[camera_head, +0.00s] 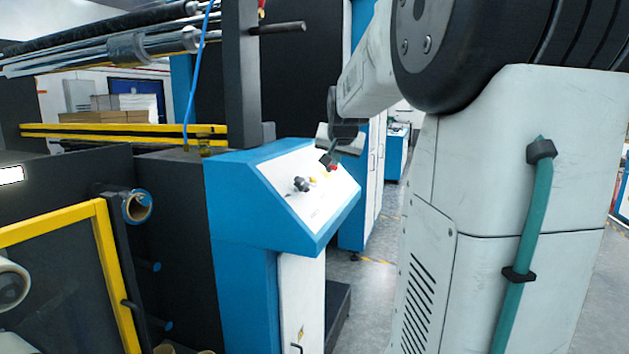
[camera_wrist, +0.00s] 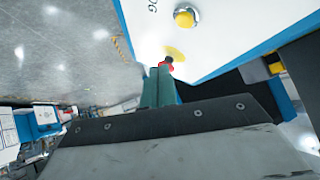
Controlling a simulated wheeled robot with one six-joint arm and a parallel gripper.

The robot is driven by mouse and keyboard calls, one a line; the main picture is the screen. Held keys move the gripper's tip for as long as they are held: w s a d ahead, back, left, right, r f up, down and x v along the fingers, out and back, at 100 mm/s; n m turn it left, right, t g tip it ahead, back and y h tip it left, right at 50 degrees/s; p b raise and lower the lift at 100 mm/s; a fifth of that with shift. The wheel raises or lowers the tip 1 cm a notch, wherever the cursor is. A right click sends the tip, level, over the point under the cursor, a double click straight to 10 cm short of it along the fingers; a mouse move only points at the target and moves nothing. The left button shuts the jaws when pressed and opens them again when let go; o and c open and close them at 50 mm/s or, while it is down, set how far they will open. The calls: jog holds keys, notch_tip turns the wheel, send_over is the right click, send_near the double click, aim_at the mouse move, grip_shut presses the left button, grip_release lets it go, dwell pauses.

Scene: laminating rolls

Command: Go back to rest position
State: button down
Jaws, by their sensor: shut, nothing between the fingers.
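My gripper (camera_head: 328,159) hangs over the sloped white control panel (camera_head: 318,205) of the blue console in the head view. In the wrist view my gripper (camera_wrist: 161,70) shows its two teal fingers side by side, shut and empty. Its tips appear right by a red button (camera_wrist: 166,65) with a yellow disc (camera_wrist: 174,52) beside it. I cannot tell whether the tips touch the button.
The blue console (camera_head: 240,215) stands left of my arm. A black knob (camera_head: 301,184) sticks up from its panel. The laminating machine with a yellow-framed door (camera_head: 55,225) and rollers (camera_head: 130,47) fills the left. Grey floor (camera_head: 375,270) is open behind the console.

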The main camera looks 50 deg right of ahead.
dwell(0.3)
jog(key=s+a+f+n+g+y, duration=0.1)
jog(key=s+a+f+g+y, duration=0.1)
jog(key=s+a+f, duration=0.3)
jog(key=s+a+f+n+g+y, duration=0.1)
jog(key=s+a+f+n, duration=0.2)
jog(key=s+a, duration=0.3)
jog(key=s+a+f+n+g+y, duration=0.1)
jog(key=s+a+f+n, duration=0.3)
jog(key=a, duration=1.2)
jog(key=s+a+f+n+g+y, duration=0.2)
jog(key=s+a+f+n, duration=0.1)
jog(key=s+a, duration=0.6)
jog(key=shift+s+a+f+n, duration=0.35)
jog(key=shift+a+f, duration=0.3)
jog(key=shift+a, duration=0.35)
